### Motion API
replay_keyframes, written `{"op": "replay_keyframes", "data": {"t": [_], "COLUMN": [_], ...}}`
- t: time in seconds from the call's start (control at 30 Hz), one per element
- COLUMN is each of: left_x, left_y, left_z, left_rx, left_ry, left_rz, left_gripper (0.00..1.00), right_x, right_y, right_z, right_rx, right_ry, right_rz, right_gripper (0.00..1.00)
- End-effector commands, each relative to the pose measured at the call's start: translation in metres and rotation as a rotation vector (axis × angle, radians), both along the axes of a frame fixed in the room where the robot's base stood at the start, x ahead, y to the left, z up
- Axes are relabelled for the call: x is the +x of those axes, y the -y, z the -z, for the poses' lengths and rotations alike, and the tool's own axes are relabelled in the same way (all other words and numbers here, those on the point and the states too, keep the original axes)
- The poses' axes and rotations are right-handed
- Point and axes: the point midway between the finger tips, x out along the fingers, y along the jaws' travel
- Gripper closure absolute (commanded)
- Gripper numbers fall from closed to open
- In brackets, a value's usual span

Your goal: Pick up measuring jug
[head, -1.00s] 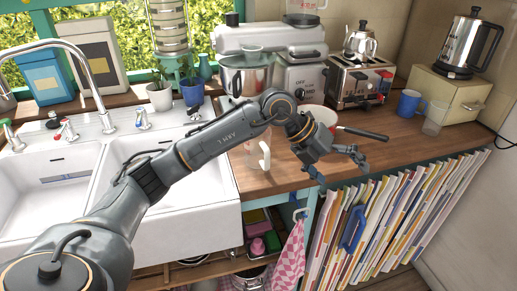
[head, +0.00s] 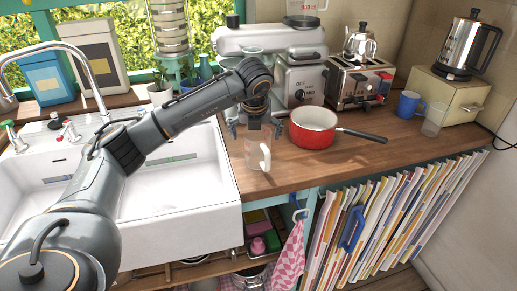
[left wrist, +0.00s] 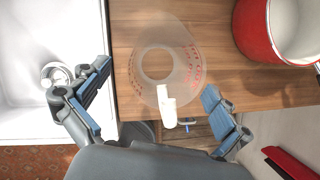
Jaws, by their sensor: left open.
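The measuring jug (head: 252,157) is clear with a white handle. It stands on the wooden counter just right of the sink, its handle toward the front right. In the left wrist view the jug (left wrist: 147,85) is seen from above, with red markings. My left gripper (head: 256,127) is above the jug, pointing down. It is open and empty; in the left wrist view its fingers (left wrist: 157,80) are spread to either side of the jug's near part and handle. The gripper hides part of the jug's top in the head view. My right gripper is not in view.
A red pot (head: 313,130) with a dark handle stands close right of the jug. A white stand mixer (head: 270,40) and a toaster (head: 357,82) are behind. The sink (head: 185,165) is at left. The counter in front of the pot is clear.

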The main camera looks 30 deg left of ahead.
Motion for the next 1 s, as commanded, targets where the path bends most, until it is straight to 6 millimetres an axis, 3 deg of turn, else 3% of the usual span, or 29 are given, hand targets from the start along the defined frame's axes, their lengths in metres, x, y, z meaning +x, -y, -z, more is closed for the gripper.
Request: {"op": "replay_keyframes", "data": {"t": [0.17,0.43,0.7,0.77,1.0], "left_x": [0.005,0.018,0.019,0.019,0.019], "left_y": [-0.001,-0.006,-0.007,-0.007,-0.007], "left_z": [0.012,0.047,0.052,0.052,0.051], "left_rx": [-0.001,-0.001,0.000,-0.001,-0.001], "left_ry": [-0.004,-0.002,0.000,0.001,0.001], "left_rz": [0.001,0.000,0.001,0.002,0.002], "left_gripper": [0.00,0.00,0.00,0.08,0.57], "right_x": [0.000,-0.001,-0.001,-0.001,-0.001], "right_y": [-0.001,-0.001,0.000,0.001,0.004], "right_z": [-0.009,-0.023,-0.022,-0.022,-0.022], "right_rx": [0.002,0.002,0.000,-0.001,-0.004], "right_ry": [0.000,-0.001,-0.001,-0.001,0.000], "right_rz": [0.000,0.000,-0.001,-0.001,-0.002], "right_gripper": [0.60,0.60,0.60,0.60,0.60]}}
